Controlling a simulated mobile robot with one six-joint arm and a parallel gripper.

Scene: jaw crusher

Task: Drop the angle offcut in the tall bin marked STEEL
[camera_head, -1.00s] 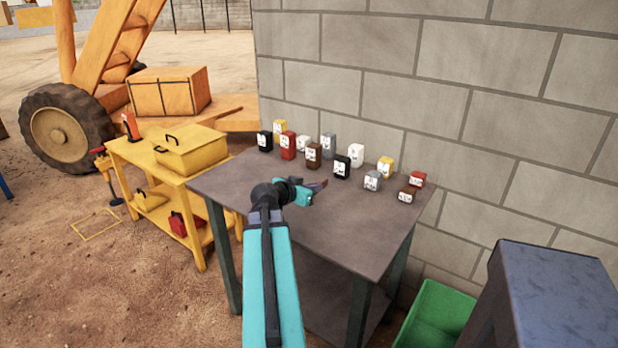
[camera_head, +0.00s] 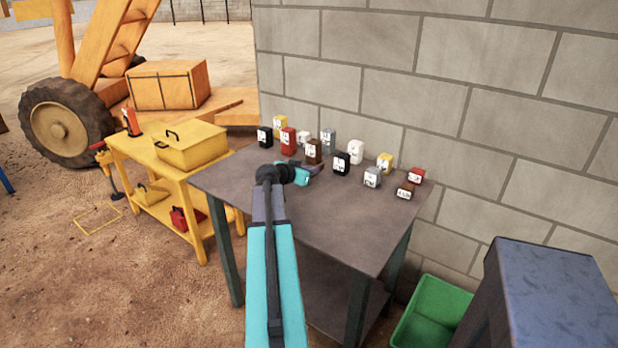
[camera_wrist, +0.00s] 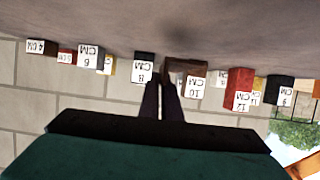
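Several labelled blocks in red, black, white, grey and yellow stand along the table's wall side. A green open bin (camera_head: 432,315) is on the ground by the blue box. A yellow bench (camera_head: 160,170) with a toolbox (camera_head: 190,147) stands left. A block wall (camera_head: 440,90) closes the back.

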